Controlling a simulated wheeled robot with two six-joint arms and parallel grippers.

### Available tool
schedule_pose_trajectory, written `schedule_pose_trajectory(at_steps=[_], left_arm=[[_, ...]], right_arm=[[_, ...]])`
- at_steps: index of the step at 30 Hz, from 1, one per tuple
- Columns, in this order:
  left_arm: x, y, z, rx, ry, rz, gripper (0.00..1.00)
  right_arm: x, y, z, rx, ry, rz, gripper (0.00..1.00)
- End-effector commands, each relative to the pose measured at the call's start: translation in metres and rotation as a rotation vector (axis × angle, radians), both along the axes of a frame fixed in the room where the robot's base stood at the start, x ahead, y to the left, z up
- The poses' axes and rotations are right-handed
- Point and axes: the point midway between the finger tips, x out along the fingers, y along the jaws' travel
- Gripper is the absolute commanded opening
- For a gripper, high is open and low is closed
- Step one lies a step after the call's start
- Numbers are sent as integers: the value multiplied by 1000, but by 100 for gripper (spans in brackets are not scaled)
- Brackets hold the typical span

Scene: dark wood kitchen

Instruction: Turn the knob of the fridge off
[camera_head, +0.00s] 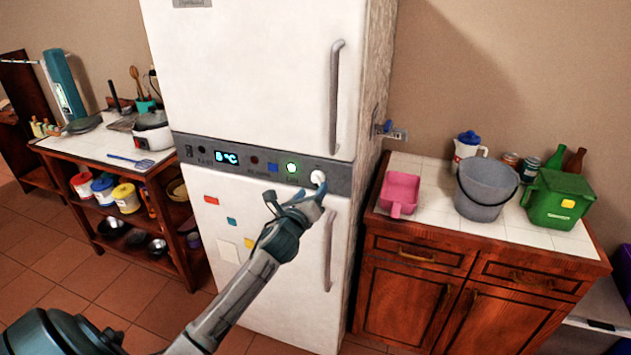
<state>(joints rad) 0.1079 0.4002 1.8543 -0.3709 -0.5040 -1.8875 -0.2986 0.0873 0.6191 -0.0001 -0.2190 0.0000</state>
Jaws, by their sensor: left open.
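The white fridge (255,75) stands in the middle, with a dark control strip (224,158) between its upper and lower doors. The strip has a blue display (226,158) reading about 0 °C and a lit green-white light (292,167). The round white knob (318,177) is at the strip's right end. My left gripper (297,198) is open in front of the strip, its fingers just below and left of the knob. One fingertip overlaps the knob's lower edge in the picture; I cannot tell whether it touches. My right gripper is not in view.
Long vertical handles (335,98) are on the fridge doors. A wooden cabinet (440,270) at right holds a pink scoop (399,194), a grey bucket (486,190) and a green bin (557,199). A shelf table (95,150) with kitchenware stands at left. Tiled floor is free in front.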

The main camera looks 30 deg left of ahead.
Motion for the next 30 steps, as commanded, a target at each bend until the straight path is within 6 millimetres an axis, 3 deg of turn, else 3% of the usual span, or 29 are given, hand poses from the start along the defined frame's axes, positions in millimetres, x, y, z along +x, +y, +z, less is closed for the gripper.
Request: schedule_pose_trajectory(at_steps=[7,18,25,30], left_arm=[[30,7,1,-3,-1,0,56],[36,8,-1,-2,0,-1,56],[36,8,-1,-2,0,0,13],[35,8,-1,-6,-1,0,12]], right_arm=[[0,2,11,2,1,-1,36],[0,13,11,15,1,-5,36],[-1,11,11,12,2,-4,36],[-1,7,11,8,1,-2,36]])
